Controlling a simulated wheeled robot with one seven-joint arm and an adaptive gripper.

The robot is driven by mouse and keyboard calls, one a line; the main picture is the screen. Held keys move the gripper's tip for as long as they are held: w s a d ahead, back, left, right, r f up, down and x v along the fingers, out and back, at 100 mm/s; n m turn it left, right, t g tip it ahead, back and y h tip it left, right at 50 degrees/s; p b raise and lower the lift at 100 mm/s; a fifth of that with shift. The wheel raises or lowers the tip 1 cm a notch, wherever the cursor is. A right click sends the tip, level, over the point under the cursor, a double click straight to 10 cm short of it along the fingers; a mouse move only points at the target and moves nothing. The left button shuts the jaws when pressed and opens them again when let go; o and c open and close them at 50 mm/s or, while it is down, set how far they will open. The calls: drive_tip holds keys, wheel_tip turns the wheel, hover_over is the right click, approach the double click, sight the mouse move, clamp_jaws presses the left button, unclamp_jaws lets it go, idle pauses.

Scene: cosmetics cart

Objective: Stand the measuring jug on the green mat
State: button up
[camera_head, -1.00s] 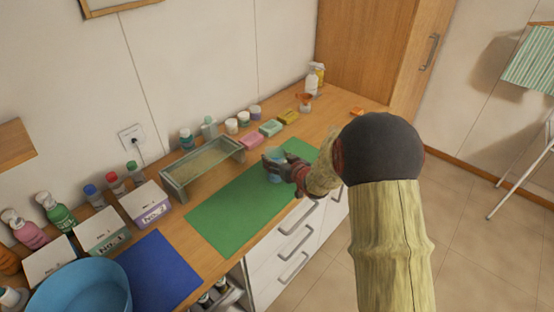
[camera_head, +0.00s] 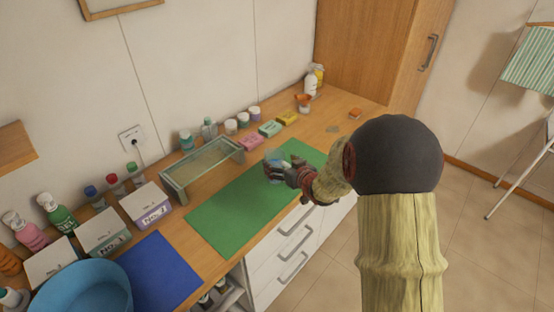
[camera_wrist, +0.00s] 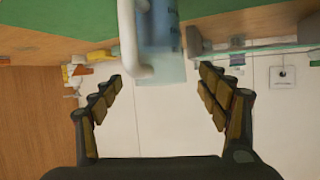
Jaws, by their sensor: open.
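The measuring jug (camera_wrist: 172,50) is a clear bluish vessel with a white handle (camera_wrist: 128,40). In the wrist view, which is upside down, it looks upright against the green mat (camera_wrist: 40,38); its base is cut off by the frame. In the head view the jug (camera_head: 273,155) shows over the right part of the green mat (camera_head: 235,212), partly hidden by my gripper (camera_head: 272,170). My gripper is open, its fingers (camera_wrist: 160,78) apart with a gap on both sides of the jug's rim end. I cannot tell whether the base touches the mat.
A glass-topped stand (camera_head: 203,163) is behind the mat. A blue mat (camera_head: 157,272), a blue basin (camera_head: 80,290) and labelled boxes (camera_head: 147,205) are at the left. Soap bars (camera_head: 270,128) and jars line the wall. The mat's left part is clear.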

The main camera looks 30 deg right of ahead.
drive_tip(key=s+a+r+g+h+p, duration=0.1)
drive_tip(key=s+a+r+g, duration=0.15)
drive_tip(key=s+r, duration=0.45)
drive_tip(key=s+a+r+g+h, duration=0.1)
drive_tip(key=s+a+r+h, duration=0.15)
drive_tip(key=s+r, duration=0.55)
drive_tip(key=s+a+r+g+y, duration=0.1)
drive_tip(key=s+a+g+y, duration=0.1)
drive_tip(key=s+a, duration=0.5)
drive_tip(key=s+a+r+g+y, duration=0.2)
drive_tip(key=s+a, duration=0.5)
drive_tip(key=s, duration=0.5)
drive_tip(key=shift+n, duration=0.4)
drive_tip(key=shift+d, duration=0.1)
